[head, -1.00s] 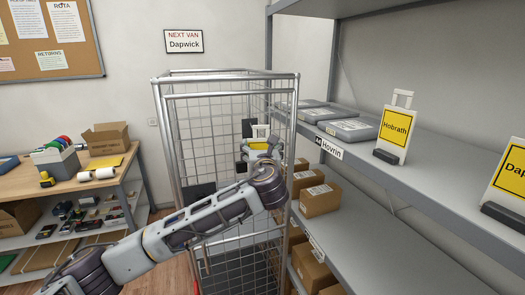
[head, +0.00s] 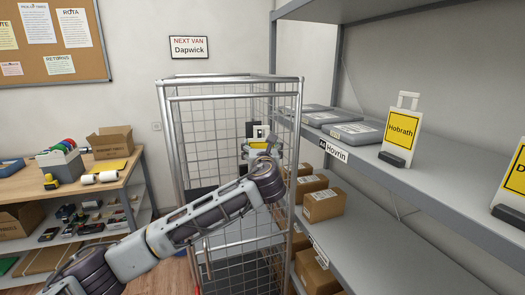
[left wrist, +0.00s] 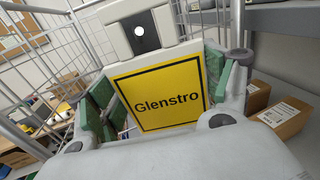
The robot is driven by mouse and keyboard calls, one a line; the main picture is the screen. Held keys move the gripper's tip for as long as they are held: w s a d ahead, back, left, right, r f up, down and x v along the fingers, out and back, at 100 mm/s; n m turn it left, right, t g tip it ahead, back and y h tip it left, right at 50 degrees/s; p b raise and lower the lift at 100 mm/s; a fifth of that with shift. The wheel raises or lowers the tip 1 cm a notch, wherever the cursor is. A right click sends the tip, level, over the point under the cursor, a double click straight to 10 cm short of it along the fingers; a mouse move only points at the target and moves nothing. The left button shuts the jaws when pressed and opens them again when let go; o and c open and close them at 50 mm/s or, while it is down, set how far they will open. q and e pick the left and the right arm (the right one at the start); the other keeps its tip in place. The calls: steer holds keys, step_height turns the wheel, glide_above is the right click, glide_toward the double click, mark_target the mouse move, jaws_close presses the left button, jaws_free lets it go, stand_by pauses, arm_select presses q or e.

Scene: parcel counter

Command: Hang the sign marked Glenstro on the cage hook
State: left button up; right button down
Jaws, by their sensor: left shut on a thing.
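The sign marked Glenstro (left wrist: 158,92) has a yellow face with a black border and a white top piece with a round hole. My left gripper (head: 260,146) is shut on this sign, and its green pads show at both sides of the yellow face in the left wrist view. In the head view the gripper and sign are small and partly hidden by my own arm, at the right part of the wire cage (head: 166,120). I cannot make out the cage hook or tell whether the sign touches the cage. My right gripper is not in view.
Grey shelving (head: 430,180) stands right of the cage, with a Hobrath sign (head: 401,127) in a dark base and a partly cut-off sign (head: 515,170). Cardboard boxes (head: 323,204) lie on the lower shelf. A wooden workbench (head: 122,178) stands at the left.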

arm_select(q)
steer(key=shift+w+a+b, duration=0.25)
steer(key=shift+w, duration=0.5)
steer(key=shift+w+a+b, duration=0.25)
steer(key=shift+w, duration=0.45)
steer(key=shift+w+a+f, duration=0.15)
steer(key=shift+w+f, duration=0.1)
steer(key=shift+w, duration=0.05)
steer(key=shift+f, duration=0.1)
steer(key=shift+w+a+f+p, duration=0.1)
steer(key=shift+w+f+p, duration=0.25)
steer(key=shift+f+p, duration=0.1)
steer(key=o, duration=1.2)
steer(key=shift+a, duration=0.1)
steer(key=shift+o, duration=1.2)
steer(key=shift+w, duration=0.15)
steer(key=shift+s, duration=0.2)
